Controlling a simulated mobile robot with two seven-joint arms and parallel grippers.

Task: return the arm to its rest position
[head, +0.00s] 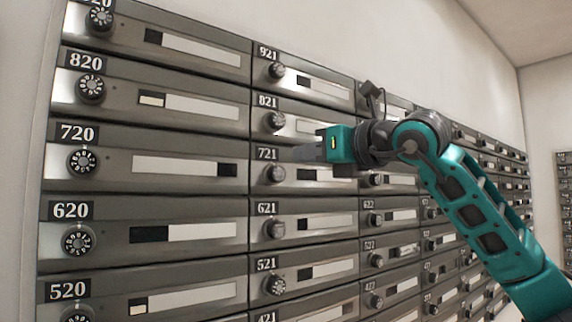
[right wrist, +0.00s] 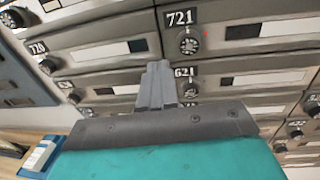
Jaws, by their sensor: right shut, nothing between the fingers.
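My right arm comes in from the right in the head view, and its gripper (head: 308,152) points left in front of the mailbox wall, near the box labelled 721 (head: 304,173). In the right wrist view the gripper's fingers (right wrist: 157,82) are together with nothing between them. The 721 dial (right wrist: 188,41) shows just above and right of the fingertips there. The fingers look apart from the mailbox fronts, though the exact gap is hard to tell. My left gripper is not in view.
The wall of grey mailboxes (head: 190,130) with dials and slots fills most of the head view. More mailboxes (head: 564,200) stand at the far right. A blue object (right wrist: 42,155) shows at the lower left of the wrist view, and I cannot tell what it is.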

